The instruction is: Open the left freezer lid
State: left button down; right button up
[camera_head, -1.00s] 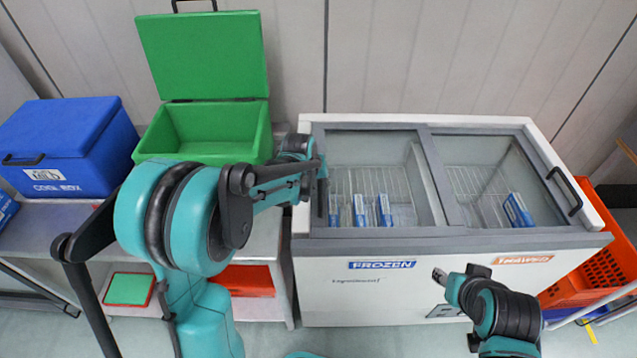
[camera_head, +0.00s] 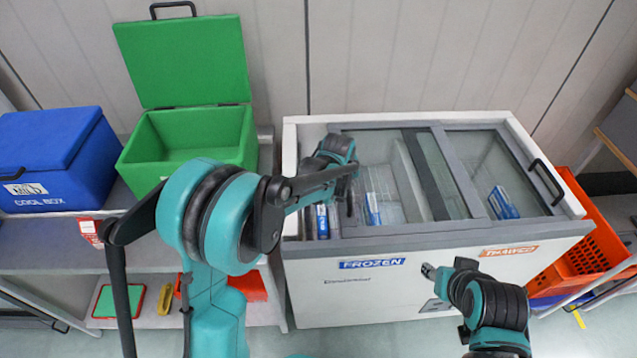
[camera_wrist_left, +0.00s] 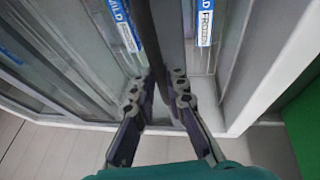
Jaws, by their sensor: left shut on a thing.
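The white freezer (camera_head: 372,291) stands at the centre right with two sliding glass lids. My left gripper (camera_head: 349,190) reaches over its left end and is shut on the dark upright handle of the left lid (camera_head: 400,232). In the left wrist view, the fingers (camera_wrist_left: 168,92) close around this dark bar (camera_wrist_left: 163,35). The left lid stands partly slid to the right, with an open gap at the freezer's left end. The right lid (camera_head: 500,160) is in place. My right gripper (camera_head: 431,272) hangs in front of the freezer, apart from it; its finger opening is unclear.
Blue-and-white frozen packs (camera_head: 373,208) lie inside the freezer. An open green box (camera_head: 190,140) and a blue cool box (camera_head: 50,165) stand on the shelf at left. An orange crate (camera_head: 585,255) is right of the freezer.

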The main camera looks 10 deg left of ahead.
pick_arm(q)
jog(key=p, duration=0.2)
send_over(415, 193)
jog(key=c, duration=1.5)
grip_release()
jog(key=shift+c, duration=0.2)
jog(key=shift+r, duration=0.1)
jog(key=v, duration=1.1)
jog(key=shift+s+r, duration=0.25)
jog(key=shift+r, duration=0.15)
jog(key=shift+a, duration=0.1)
